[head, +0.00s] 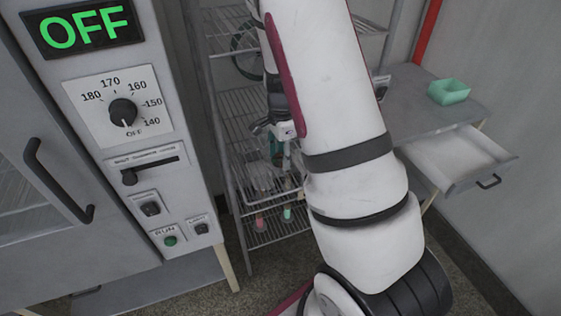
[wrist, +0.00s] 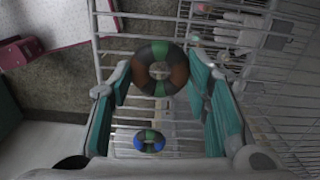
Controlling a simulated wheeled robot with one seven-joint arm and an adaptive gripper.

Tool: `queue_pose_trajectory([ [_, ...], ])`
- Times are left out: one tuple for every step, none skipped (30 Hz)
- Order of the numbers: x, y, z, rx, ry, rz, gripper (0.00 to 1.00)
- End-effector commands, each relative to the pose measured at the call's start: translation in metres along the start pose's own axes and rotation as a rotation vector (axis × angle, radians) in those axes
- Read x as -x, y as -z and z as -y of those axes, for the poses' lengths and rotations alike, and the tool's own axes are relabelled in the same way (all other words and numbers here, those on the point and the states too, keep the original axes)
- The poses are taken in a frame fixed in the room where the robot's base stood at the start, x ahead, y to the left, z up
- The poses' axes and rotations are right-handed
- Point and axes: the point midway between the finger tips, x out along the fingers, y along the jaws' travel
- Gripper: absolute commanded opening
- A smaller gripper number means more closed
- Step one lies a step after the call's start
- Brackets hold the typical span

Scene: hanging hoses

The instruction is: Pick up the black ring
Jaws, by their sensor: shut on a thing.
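In the wrist view, my gripper (wrist: 160,82) has its two teal-padded fingers closed on the sides of a thick black ring with green and brown bands (wrist: 160,50). The ring sits between the fingertips, its hole facing the camera. A smaller-looking ring with blue, green and black parts (wrist: 149,134) lies lower in the picture, between the fingers, over the wire rack bars. In the head view, my gripper (head: 278,160) is partly hidden behind my arm, in front of the wire rack; I cannot make out the held ring there.
The wire rack (head: 240,110) stands behind my arm, with a thin black hoop (head: 236,52) on it. Small pink (head: 260,222) and green (head: 287,213) items are low on it. An oven-like cabinet (head: 150,170) is left. A table (head: 405,88) with an open drawer (head: 460,160) and a green box (head: 450,95) is right.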

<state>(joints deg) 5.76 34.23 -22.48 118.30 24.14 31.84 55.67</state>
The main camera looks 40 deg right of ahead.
Motion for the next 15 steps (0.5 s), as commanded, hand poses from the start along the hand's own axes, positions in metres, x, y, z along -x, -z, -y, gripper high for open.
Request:
queue_pose_trajectory([
  [0.001,0.004,-0.010,-0.004,-0.001,0.001,0.22],
  [0.001,0.007,-0.017,-0.006,-0.001,0.001,0.22],
  [0.002,0.010,-0.026,-0.005,-0.001,0.001,0.22],
  [0.003,0.012,-0.033,-0.006,0.000,0.001,0.22],
  [0.003,0.015,-0.039,-0.007,0.000,0.001,0.22],
  [0.004,0.018,-0.049,-0.005,0.000,0.001,0.22],
  [0.005,0.020,-0.056,-0.006,-0.001,0.001,0.22],
  [0.005,0.024,-0.063,-0.006,0.000,0.001,0.22],
  [0.006,0.027,-0.073,-0.006,0.001,0.001,0.22],
  [0.007,0.029,-0.081,-0.005,0.000,0.001,0.22],
  [0.008,0.032,-0.088,-0.006,0.000,0.001,0.22],
  [0.009,0.035,-0.097,-0.005,0.001,0.001,0.22],
  [0.009,0.037,-0.104,-0.006,0.001,0.001,0.22],
  [0.010,0.040,-0.109,-0.006,0.001,0.000,0.22],
  [0.011,0.043,-0.117,-0.006,0.001,0.000,0.22],
])
